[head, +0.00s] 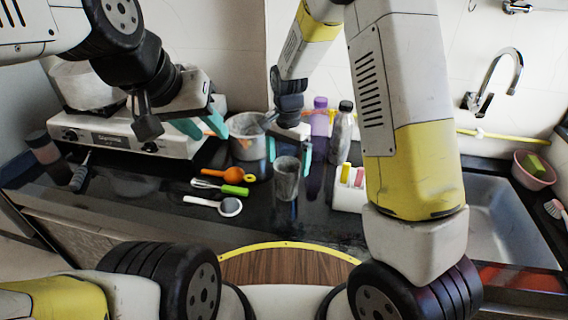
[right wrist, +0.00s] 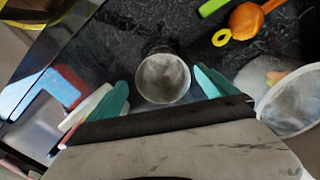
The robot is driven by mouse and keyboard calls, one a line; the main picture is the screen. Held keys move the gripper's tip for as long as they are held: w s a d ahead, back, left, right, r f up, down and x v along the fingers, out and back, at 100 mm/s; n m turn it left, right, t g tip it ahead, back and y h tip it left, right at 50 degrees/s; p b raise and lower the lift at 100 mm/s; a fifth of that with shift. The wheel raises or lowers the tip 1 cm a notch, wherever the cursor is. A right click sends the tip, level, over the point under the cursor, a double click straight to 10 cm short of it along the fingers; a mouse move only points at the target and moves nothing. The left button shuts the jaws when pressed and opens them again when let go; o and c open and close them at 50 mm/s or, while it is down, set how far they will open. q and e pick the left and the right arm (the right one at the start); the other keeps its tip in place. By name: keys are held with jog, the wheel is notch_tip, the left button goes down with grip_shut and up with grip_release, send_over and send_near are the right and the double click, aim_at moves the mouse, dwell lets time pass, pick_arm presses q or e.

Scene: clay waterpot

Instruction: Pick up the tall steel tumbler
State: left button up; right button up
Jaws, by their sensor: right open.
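The tall steel tumbler (head: 287,180) is a grey metal cup standing upright on the dark counter, near its front middle. My right gripper (head: 288,160) is open over it, with one teal finger on each side of its rim. In the right wrist view the tumbler (right wrist: 163,78) shows its round open mouth, between the two fingers of the right gripper (right wrist: 160,82) and a little beyond them. I cannot tell whether a finger touches it. My left gripper (head: 208,130) is open and empty in front of the stove, left of the pot.
A steel pot (head: 243,145) stands just behind and left of the tumbler. A white holder (head: 347,197) stands close right. Bottles (head: 342,132) stand behind; the sink is far right.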

jog(key=f, duration=0.6)
jog(key=shift+w+a+f, duration=0.1)
jog(key=shift+w+f, duration=0.1)
jog(key=shift+w, duration=0.1)
jog(key=shift+c, duration=0.5)
jog(key=c, duration=1.4)
